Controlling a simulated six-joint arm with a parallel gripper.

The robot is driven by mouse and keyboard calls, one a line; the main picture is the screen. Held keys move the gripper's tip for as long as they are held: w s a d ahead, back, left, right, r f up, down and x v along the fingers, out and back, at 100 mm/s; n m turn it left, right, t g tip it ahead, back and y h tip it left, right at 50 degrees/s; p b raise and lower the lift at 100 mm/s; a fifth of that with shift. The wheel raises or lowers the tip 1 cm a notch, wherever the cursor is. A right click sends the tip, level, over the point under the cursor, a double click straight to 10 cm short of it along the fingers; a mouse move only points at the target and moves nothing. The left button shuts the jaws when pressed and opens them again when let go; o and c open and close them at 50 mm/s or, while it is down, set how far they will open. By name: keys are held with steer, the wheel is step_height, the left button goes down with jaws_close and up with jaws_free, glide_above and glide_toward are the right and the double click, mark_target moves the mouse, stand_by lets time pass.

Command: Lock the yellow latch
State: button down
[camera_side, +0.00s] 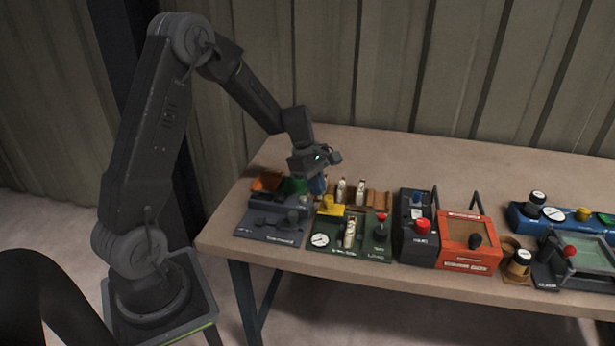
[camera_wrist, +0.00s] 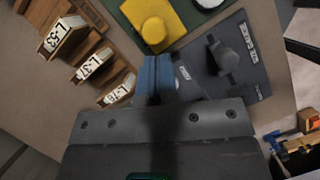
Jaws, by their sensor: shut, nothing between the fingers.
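The yellow latch (camera_side: 329,206) sits on the dark green panel (camera_side: 374,251) near the table's left end. In the wrist view the yellow latch (camera_wrist: 154,22), with a round raised knob, is at the top, partly cut off by the frame edge. My gripper (camera_side: 318,186) is above the table at the back left of the latch. In the wrist view the blue fingers of my gripper (camera_wrist: 155,60) are together and empty, their tips close to the latch's lower edge in the picture. I cannot tell whether they touch it.
A dark grey panel with a black lever (camera_side: 292,217) lies left of the green panel. A wooden rack (camera_wrist: 93,88) with white-labelled pieces stands beside my fingers. A grey box with a red button (camera_side: 422,226) and an orange box (camera_side: 469,243) stand to the right. The table's back is clear.

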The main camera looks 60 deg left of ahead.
mark_target(338, 207)
steer(key=shift+d, duration=0.3)
steer(key=shift+w+d, duration=1.3)
steer(key=shift+w, duration=0.05)
steer(key=s+a+r, duration=0.2)
steer(key=a+r, duration=0.5)
steer(key=r, duration=0.2)
steer(key=shift+s+a+r, duration=0.15)
steer(key=shift+r, duration=0.15)
